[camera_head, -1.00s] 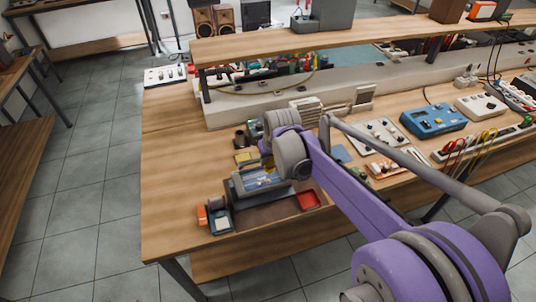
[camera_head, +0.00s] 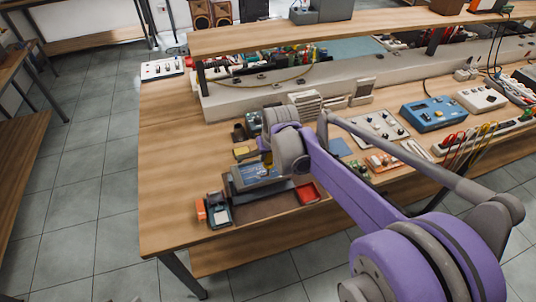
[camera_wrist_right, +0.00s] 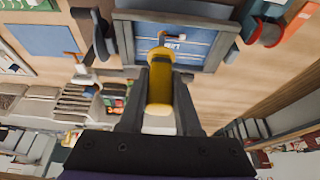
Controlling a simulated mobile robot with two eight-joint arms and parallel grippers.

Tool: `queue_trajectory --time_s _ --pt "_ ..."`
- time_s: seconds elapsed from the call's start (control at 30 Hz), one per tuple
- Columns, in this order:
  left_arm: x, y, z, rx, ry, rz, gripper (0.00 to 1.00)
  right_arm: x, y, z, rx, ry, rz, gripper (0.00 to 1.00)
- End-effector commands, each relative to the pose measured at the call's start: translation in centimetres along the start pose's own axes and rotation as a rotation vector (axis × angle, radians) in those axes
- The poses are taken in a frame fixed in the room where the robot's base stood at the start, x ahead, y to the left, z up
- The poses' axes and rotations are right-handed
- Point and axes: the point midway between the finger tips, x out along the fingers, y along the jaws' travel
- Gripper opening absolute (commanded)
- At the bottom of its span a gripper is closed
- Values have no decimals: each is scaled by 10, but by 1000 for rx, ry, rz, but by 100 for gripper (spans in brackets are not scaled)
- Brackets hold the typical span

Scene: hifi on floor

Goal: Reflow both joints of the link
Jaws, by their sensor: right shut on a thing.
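A blue circuit board (camera_head: 258,172) sits in a grey frame holder on a dark mat near the bench's front left. It also shows in the wrist view (camera_wrist_right: 198,44), with pale lettering and a small light-coloured part near the tool's end. The link and its joints are too small to tell apart. My right gripper (camera_head: 266,162) is over the board. In the wrist view its fingers (camera_wrist_right: 160,95) are shut on a yellow-handled tool (camera_wrist_right: 160,84), which looks like a soldering iron and points at the board. I cannot tell whether its tip touches. My left gripper is out of view.
A red tray (camera_head: 308,193) lies just right of the board. A small dark unit (camera_head: 217,211) with an orange part stands left of it. A blue instrument (camera_head: 433,113) and other gear fill the right side. The bench's left end is bare.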

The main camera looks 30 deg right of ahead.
Motion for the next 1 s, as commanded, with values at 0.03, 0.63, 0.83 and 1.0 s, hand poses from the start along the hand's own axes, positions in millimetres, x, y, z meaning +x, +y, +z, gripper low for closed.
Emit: queue_trajectory --time_s 0.03,0.63,0.83,1.0 --pt "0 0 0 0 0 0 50 0 0 0 0 0 0 0" --pt "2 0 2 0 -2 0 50 3 0 0 0 0 0 0" --pt "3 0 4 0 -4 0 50 5 0 1 0 0 0 0" --pt "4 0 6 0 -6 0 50 7 0 2 0 0 0 0"
